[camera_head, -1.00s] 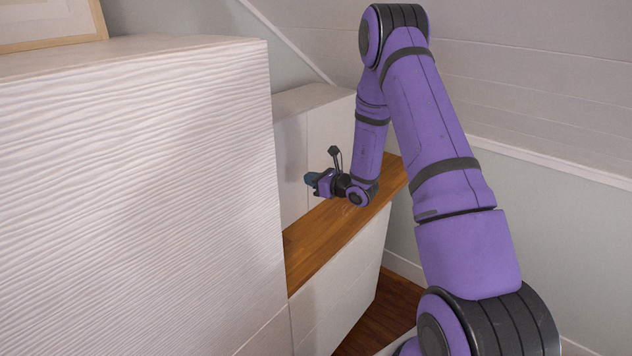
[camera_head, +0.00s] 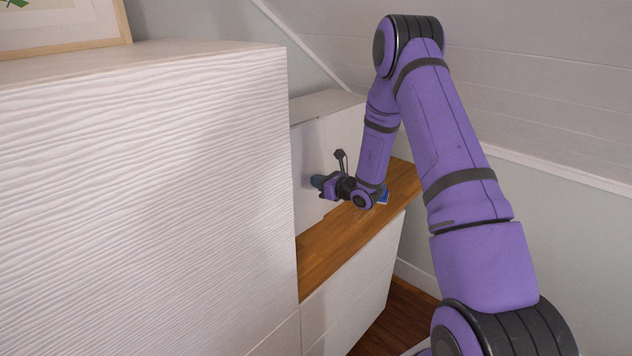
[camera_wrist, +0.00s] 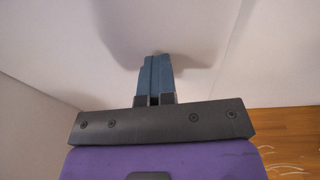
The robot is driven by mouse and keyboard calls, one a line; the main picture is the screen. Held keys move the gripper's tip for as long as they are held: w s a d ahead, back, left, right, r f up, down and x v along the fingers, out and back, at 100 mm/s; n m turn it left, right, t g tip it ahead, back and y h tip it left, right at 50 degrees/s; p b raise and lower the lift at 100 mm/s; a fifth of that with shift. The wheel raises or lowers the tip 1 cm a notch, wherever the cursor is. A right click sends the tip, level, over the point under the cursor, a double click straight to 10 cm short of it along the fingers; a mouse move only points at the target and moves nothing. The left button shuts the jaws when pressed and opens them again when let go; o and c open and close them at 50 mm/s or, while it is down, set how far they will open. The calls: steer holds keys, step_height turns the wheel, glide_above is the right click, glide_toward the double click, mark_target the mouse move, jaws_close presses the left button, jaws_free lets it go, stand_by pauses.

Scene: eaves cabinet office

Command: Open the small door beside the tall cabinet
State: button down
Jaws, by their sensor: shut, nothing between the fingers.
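The tall cabinet (camera_head: 150,190), white with a wavy grain, fills the left of the head view. Beyond it, above a wooden top, stands a small white cabinet whose plain front is the small door (camera_head: 307,150). I cannot tell whether this door stands ajar; no handle shows. My gripper (camera_head: 317,182) is in front of this white face, its fingers pointing left. In the wrist view my gripper (camera_wrist: 155,62) is shut and empty, its blue fingertips close against a white panel (camera_wrist: 100,40). Whether they touch it is unclear. A panel edge runs right of them.
The wooden top (camera_head: 330,250) lies below my gripper, over white lower fronts (camera_head: 350,295). A small blue thing (camera_head: 384,198) lies on it, partly behind my wrist. The sloped ceiling (camera_head: 540,80) is to the right. A framed picture (camera_head: 70,25) stands on the tall cabinet.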

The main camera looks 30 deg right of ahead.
steer(key=f+v, duration=0.2)
steer(key=v, duration=1.1)
steer(key=shift+s, duration=0.4)
